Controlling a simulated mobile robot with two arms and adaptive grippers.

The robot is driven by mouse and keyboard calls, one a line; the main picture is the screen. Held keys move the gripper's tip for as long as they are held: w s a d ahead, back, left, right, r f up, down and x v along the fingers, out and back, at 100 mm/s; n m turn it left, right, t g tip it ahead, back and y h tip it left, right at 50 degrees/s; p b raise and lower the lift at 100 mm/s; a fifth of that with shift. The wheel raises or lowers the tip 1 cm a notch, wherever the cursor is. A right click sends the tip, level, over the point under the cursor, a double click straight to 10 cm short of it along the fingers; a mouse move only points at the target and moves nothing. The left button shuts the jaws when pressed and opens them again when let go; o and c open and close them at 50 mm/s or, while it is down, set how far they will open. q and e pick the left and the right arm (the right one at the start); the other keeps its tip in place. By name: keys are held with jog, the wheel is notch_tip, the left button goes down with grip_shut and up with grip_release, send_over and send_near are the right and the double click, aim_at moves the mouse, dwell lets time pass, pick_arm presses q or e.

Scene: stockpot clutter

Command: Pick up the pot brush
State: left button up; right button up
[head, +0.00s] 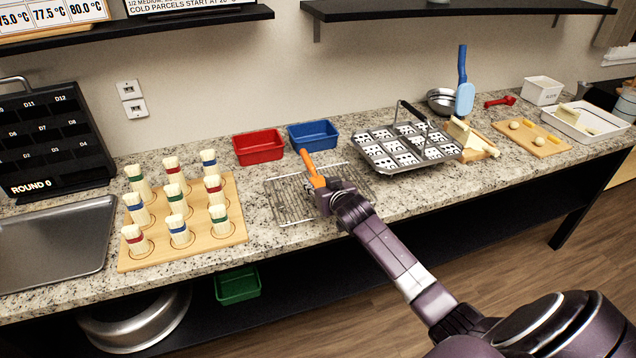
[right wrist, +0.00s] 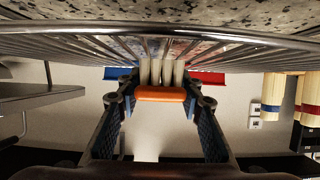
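The pot brush (head: 312,170) has an orange handle and lies over the wire rack (head: 283,189) in the middle of the counter. In the right wrist view the brush (right wrist: 162,94) shows end-on as an orange block with pale bristles toward the rack bars. My right gripper (head: 324,194) is at the near end of the brush, low over the rack. Its two fingers show in the right wrist view (right wrist: 161,106), touching both sides of the orange block. I cannot tell whether the bristles touch the rack. My left gripper is not in view.
A red bin (head: 259,147) and a blue bin (head: 314,135) stand behind the rack. A wooden board (head: 185,246) with several banded pegs is to the left. A metal tray (head: 390,166) with a handle is close on the right.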

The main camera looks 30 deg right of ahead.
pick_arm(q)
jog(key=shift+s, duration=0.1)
pick_arm(e)
jog(key=c, duration=0.7)
jog(key=shift+r, duration=0.1)
jog(key=shift+c, duration=0.2)
